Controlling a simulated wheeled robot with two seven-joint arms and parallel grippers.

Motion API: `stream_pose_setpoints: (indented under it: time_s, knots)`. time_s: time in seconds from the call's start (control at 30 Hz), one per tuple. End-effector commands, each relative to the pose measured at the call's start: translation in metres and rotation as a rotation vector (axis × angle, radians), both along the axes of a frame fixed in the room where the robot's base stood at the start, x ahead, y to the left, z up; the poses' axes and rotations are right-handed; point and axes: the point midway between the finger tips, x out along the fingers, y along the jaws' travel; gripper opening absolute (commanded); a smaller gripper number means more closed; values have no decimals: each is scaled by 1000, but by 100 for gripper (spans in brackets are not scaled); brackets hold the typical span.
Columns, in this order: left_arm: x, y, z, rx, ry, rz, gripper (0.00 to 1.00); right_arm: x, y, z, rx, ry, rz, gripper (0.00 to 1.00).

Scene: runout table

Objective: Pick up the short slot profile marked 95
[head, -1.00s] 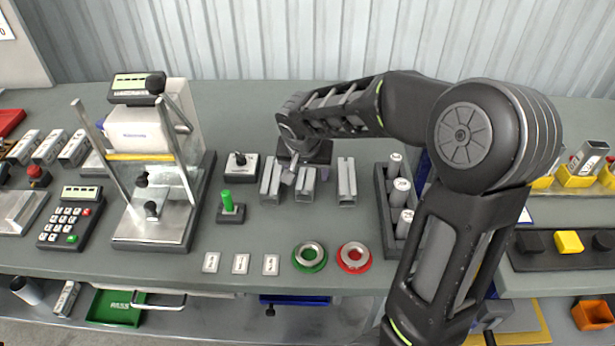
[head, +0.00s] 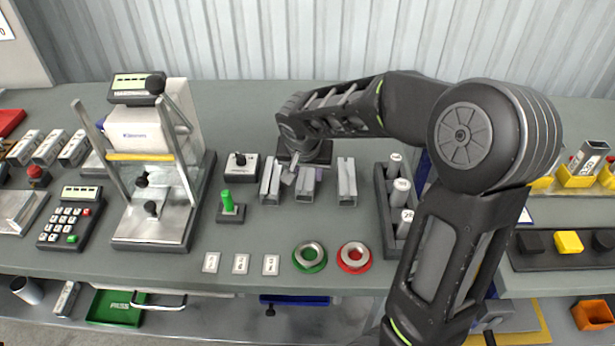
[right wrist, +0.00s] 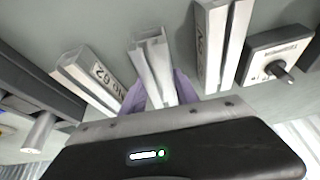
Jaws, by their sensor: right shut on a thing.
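Three grey slot profiles stand in a row on the bench in the head view. The middle, shorter-looking one (head: 305,188) is partly covered by my right gripper (head: 303,172). In the right wrist view this profile (right wrist: 152,62) sits between the lilac fingers of my right gripper (right wrist: 152,95), which are shut on it. Its mark does not show, and I see no clear lift off the bench. The neighbouring profiles stand apart on either side: one with a label that seems to read 62 (right wrist: 88,80), the other with a partly cut label (right wrist: 220,45). My left gripper is not in view.
A box with a black knob (head: 241,165) and a green-handled part (head: 229,205) stand left of the profiles. A dark rack of cylinders (head: 388,205) stands to the right. Cards, a green ring (head: 310,257) and a red ring (head: 354,257) lie in front.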

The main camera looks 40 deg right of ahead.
Motion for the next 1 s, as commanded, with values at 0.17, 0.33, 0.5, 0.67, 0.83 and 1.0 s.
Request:
stream_pose_setpoints:
  time_s: [0.17,0.33,0.5,0.67,0.83,1.0]
  knots:
    - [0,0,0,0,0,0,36,0,0,1,0,-1,0,0]
    - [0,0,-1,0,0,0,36,1,0,12,0,-4,0,0]
    - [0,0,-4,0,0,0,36,1,0,39,-1,-6,-1,0]
    - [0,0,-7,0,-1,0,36,1,0,71,-1,-6,-1,0]
    - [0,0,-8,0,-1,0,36,1,0,95,-1,-3,-1,0]
    - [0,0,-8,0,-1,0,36,0,0,101,1,-1,0,0]
